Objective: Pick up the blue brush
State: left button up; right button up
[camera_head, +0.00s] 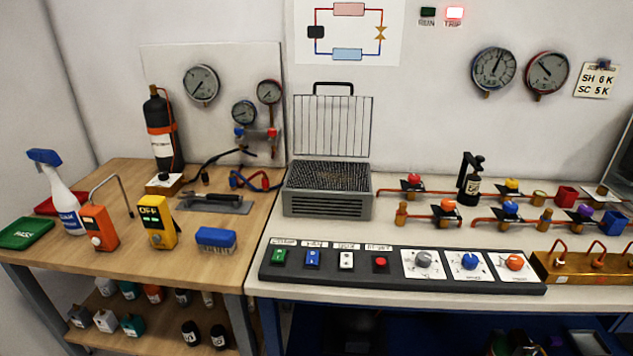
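The blue brush (216,239) lies on the wooden bench near its front edge, left of the grey worktop. Its blue back faces up and its pale bristles face down. It stands apart from the yellow meter to its left. Neither of my grippers shows in the head view.
A yellow meter (157,222) and an orange device (99,228) stand left of the brush. A flat trowel-like tool (215,203) lies behind it. A black control panel (400,268) is to its right. Bare wood (205,270) lies in front of the brush.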

aim_at(219, 240)
jog(key=i+j+z, duration=0.1)
jog(key=j+z, duration=0.25)
jog(key=j, duration=0.25)
jog(key=j+z, duration=0.35)
jog(key=j, duration=0.3)
